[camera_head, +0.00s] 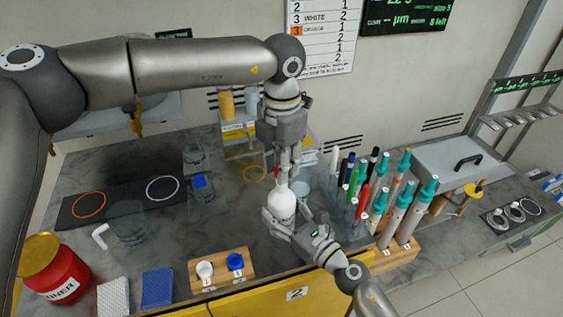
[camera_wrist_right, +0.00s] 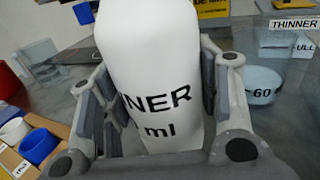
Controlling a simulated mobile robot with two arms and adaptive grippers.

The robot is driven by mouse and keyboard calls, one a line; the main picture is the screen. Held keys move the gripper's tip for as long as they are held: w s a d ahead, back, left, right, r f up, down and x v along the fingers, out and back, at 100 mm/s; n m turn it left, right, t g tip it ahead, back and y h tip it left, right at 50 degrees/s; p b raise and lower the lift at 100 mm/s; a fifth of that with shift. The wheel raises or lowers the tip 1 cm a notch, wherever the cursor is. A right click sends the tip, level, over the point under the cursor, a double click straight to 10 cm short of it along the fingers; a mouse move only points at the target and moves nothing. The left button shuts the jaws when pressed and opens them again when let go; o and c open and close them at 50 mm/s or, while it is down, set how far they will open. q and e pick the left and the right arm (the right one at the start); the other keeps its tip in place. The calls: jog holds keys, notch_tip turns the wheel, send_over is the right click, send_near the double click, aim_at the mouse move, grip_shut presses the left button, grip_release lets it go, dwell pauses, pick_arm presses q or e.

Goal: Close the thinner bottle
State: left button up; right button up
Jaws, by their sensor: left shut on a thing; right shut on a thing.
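The thinner bottle (camera_head: 281,207) is white and stands upright on the bench in the head view. In the right wrist view the bottle (camera_wrist_right: 152,85) shows dark lettering ending in "NNER" and "ml". My right gripper (camera_head: 283,226) is shut around its body from the front, with a finger on each side in the wrist view. My left gripper (camera_head: 284,174) points straight down over the bottle's top, its fingers shut. A small red sliver shows beside its fingertips, perhaps a cap. The bottle's mouth is hidden by the fingers.
A wooden block (camera_head: 221,284) in front holds a white cap (camera_head: 205,269) and a blue cap (camera_head: 235,261). A rack of pens and teal-topped tubes (camera_head: 398,208) stands close on the right. A red drum (camera_head: 55,272) and clear beakers (camera_head: 130,224) are at left.

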pick_arm(q)
jog(key=shift+f, duration=0.1)
jog(key=shift+f, duration=0.75)
jog(key=shift+f, duration=0.6)
